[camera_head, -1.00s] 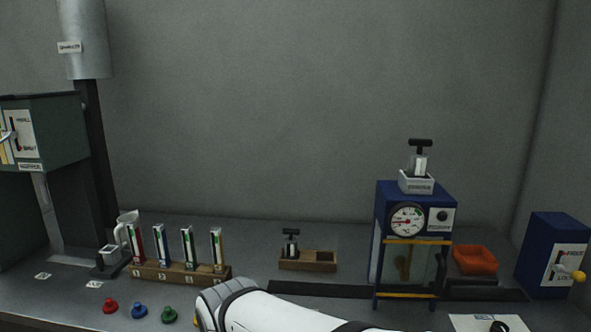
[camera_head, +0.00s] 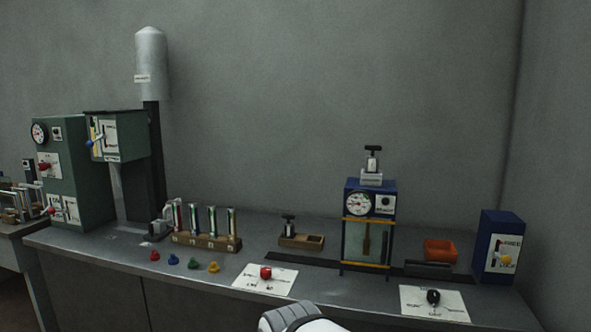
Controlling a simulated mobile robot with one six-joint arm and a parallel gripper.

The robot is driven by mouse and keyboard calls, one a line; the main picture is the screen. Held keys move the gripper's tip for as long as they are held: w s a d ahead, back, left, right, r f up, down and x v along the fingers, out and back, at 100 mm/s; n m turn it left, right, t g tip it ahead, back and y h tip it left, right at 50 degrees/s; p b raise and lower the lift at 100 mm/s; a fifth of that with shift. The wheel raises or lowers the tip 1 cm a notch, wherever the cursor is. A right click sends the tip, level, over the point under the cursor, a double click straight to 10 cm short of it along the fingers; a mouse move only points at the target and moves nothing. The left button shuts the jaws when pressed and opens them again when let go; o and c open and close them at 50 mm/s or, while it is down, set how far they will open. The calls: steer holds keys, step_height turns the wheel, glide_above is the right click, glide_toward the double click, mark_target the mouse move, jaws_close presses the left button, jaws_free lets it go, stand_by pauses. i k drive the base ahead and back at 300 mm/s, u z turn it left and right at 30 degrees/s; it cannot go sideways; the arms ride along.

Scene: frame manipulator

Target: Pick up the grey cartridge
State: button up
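Two small T-handled pieces could be the grey cartridge; I cannot tell which it is. One, with a dark handle and a grey-and-white body (camera_head: 289,228), stands upright in the left part of a wooden holder (camera_head: 314,242) on the bench. The other, with a black handle and a pale grey body (camera_head: 373,164), stands upright in a light block (camera_head: 371,179) on top of the blue gauge machine (camera_head: 384,188). Only a white rounded part of my arm shows at the bottom edge. My gripper is not in view.
A rack of several striped tubes (camera_head: 205,241) and coloured knobs stand at left on the bench (camera_head: 330,287). Green machines (camera_head: 78,150) are farther left. An orange tray (camera_head: 440,250) and a blue lever box (camera_head: 489,262) stand at right. Two white dial plates lie near the front.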

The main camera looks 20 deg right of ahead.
mark_target(372, 161)
steer(key=z, duration=0.95)
steer(key=i, duration=0.5)
steer(key=u, duration=0.05)
